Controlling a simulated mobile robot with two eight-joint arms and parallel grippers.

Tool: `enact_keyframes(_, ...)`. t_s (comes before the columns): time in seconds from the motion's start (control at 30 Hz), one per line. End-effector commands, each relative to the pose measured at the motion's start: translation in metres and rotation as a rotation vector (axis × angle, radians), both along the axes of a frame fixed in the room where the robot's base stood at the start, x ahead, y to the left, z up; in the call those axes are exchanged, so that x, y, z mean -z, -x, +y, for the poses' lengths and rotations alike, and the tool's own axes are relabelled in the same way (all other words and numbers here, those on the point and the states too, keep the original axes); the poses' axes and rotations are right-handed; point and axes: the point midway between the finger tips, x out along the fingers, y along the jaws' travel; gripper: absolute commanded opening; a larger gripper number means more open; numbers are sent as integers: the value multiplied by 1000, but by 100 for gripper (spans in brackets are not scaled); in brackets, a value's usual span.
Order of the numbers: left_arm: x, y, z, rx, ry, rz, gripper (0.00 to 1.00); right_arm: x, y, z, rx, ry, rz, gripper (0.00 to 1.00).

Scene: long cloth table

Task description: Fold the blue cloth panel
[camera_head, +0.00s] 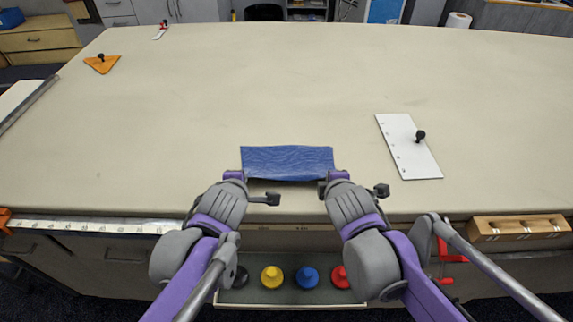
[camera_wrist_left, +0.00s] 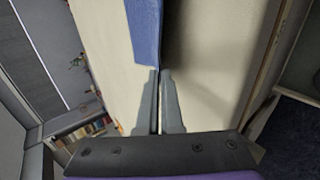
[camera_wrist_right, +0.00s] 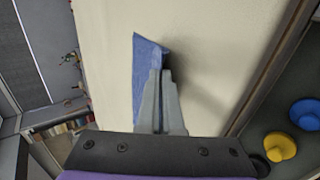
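The blue cloth panel (camera_head: 287,160) is a wide strip near the table's front edge, with a dark shadow under its near side. My left gripper (camera_head: 235,175) is at its near left corner. In the left wrist view the fingers (camera_wrist_left: 158,72) are close together at the end of the cloth (camera_wrist_left: 146,32). My right gripper (camera_head: 338,175) is at the near right corner. In the right wrist view its fingers (camera_wrist_right: 160,74) are closed over the cloth's edge (camera_wrist_right: 143,62). The fingertips themselves are small and partly hidden in the head view.
A white ruled plate with a black knob (camera_head: 405,150) lies to the right on the table (camera_head: 220,85). An orange triangle (camera_head: 102,64) lies far left. A wooden block (camera_head: 518,228) is at the front right. Coloured knobs (camera_head: 308,277) sit below the front edge. The table behind the cloth is clear.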

Motion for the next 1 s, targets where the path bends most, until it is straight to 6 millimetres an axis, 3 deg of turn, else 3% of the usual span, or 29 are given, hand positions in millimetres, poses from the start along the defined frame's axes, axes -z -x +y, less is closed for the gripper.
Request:
enact_keyframes(0.37, 3, 3, 0, 1, 1, -33, 0, 3, 3, 0, -3, 1, -33, 0)
enact_keyframes(0.67, 3, 2, 0, 1, 2, -31, 55, 3, 3, 0, -2, 0, -31, 55)
enact_keyframes(0.9, 2, 3, 0, 1, 2, -31, 55, 2, 3, 0, -2, 0, -31, 55)
enact_keyframes(1.0, -7, 7, 0, 1, 2, -30, 55, -7, 7, 0, -3, 1, -31, 55)
